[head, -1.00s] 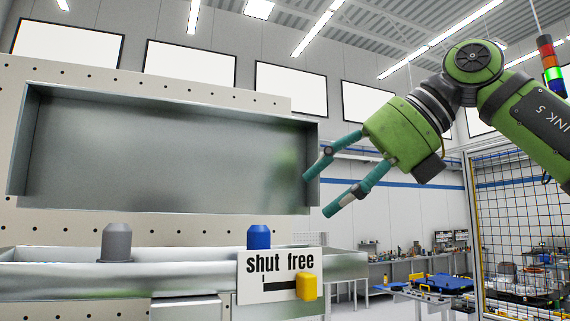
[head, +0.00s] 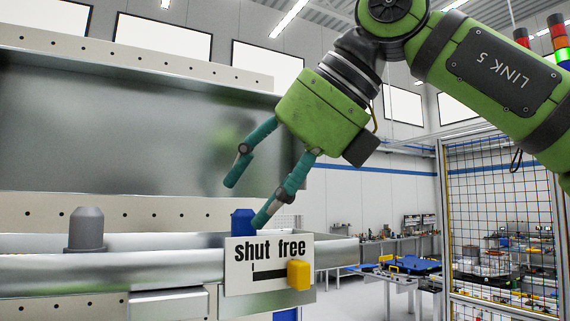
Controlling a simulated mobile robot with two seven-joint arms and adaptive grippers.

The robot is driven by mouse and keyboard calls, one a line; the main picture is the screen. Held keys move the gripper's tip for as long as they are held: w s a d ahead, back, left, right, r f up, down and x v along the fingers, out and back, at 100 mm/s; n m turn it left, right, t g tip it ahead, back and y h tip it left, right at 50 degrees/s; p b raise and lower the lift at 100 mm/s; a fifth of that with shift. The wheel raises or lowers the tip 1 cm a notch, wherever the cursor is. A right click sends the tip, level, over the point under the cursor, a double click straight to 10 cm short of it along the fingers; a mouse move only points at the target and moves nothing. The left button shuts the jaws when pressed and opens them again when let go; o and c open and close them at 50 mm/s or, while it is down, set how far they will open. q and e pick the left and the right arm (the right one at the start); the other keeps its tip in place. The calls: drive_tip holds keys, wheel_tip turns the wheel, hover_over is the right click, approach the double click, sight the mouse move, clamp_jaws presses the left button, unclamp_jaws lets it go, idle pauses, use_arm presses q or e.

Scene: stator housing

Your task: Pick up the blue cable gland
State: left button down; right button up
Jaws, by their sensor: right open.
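The blue cable gland (head: 241,223) stands upright on the metal ledge, partly hidden at its base by the "shut free" sign. My right gripper (head: 245,207) is open and empty. Its two teal fingers point down and left. One fingertip is above and left of the gland, and the other overlaps the gland's right side in the picture; I cannot tell whether it touches. My left gripper is not in view.
A grey gland (head: 86,229) stands on the ledge (head: 150,268) to the left. The white sign (head: 268,265) with a yellow block (head: 299,275) hangs in front. An open metal box (head: 110,130) rises behind. A mesh fence (head: 500,220) stands at right.

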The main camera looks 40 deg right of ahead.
drive_tip(key=shift+x, duration=1)
drive_tip(key=shift+d+f, duration=0.1)
drive_tip(key=shift+f, duration=0.05)
clamp_jaws()
drive_tip(key=shift+d, duration=0.15)
